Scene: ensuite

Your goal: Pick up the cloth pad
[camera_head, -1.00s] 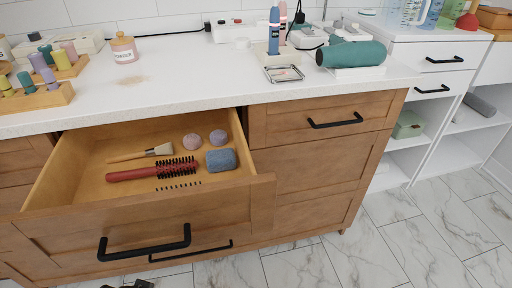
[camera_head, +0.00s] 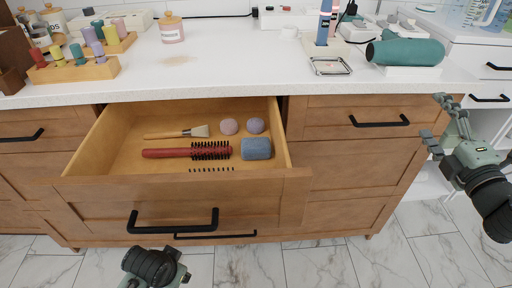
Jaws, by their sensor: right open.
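The cloth pad (camera_head: 256,149) appears to be the blue-grey, soft-looking block in the open drawer (camera_head: 120,185). It lies at the right end of the drawer, close to the right wall and just right of the red brush's bristles. My right gripper (camera_head: 436,120) is at the right, in front of the cabinet's right end. Its fingers are spread and empty, well apart from the pad. A black and green part of my left arm shows at the bottom, below the drawer front. My left gripper's fingers do not show.
A red round brush (camera_head: 172,153), a wooden-handled brush (camera_head: 165,134), a comb (camera_head: 212,169) and two round sponges (camera_head: 229,127) share the drawer. The drawer's black handle (camera_head: 173,227) sticks out in front. The countertop (camera_head: 240,70) overhangs the drawer's back.

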